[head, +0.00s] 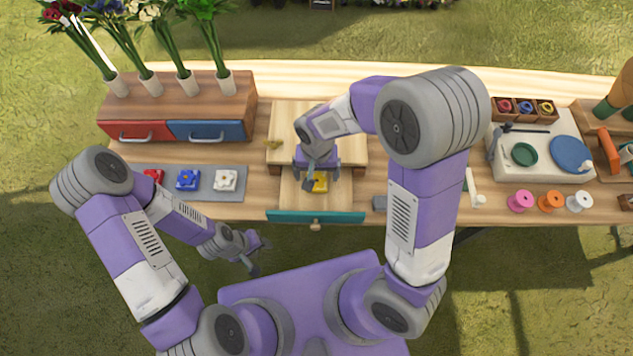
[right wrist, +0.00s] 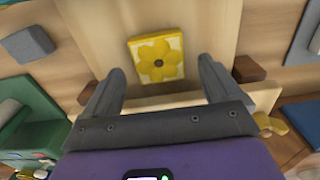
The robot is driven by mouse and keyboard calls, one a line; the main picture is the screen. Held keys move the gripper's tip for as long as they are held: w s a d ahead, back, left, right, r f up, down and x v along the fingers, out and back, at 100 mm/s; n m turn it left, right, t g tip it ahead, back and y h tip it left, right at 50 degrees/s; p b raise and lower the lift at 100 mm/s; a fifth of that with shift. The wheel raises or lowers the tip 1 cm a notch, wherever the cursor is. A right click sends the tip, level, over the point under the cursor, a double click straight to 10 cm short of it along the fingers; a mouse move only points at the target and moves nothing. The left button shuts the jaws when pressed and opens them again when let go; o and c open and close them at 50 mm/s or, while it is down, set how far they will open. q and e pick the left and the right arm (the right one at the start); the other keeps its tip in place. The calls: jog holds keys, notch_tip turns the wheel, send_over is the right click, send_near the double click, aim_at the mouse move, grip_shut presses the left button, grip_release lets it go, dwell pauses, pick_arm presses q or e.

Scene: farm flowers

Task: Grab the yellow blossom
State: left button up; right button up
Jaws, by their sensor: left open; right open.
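The yellow blossom (right wrist: 158,60) is a yellow flower on a pale square tile with yellow edges. It lies flat inside an open drawer with a teal front (head: 316,216). In the head view the blossom (head: 320,185) shows partly, under my right gripper. My right gripper (head: 318,182) is open above the drawer. In the right wrist view its two fingers (right wrist: 158,85) stand apart on either side of the tile's near edge, with the tile ahead between them and not held. My left gripper (head: 254,262) is open and empty in front of the table, over the grass.
Red, blue and white flower tiles (head: 187,180) lie on a grey mat (head: 237,197) left of the drawer. A cabinet with a red drawer (head: 139,131) and a blue drawer (head: 206,131) holds flower vases. Coloured spools (head: 551,201) stand at right.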

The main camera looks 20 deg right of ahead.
jog(key=shift+f, duration=0.9)
jog(key=shift+c, duration=0.4)
jog(key=c, duration=1.1)
jog(key=shift+o, duration=0.2)
jog(key=shift+r, duration=0.1)
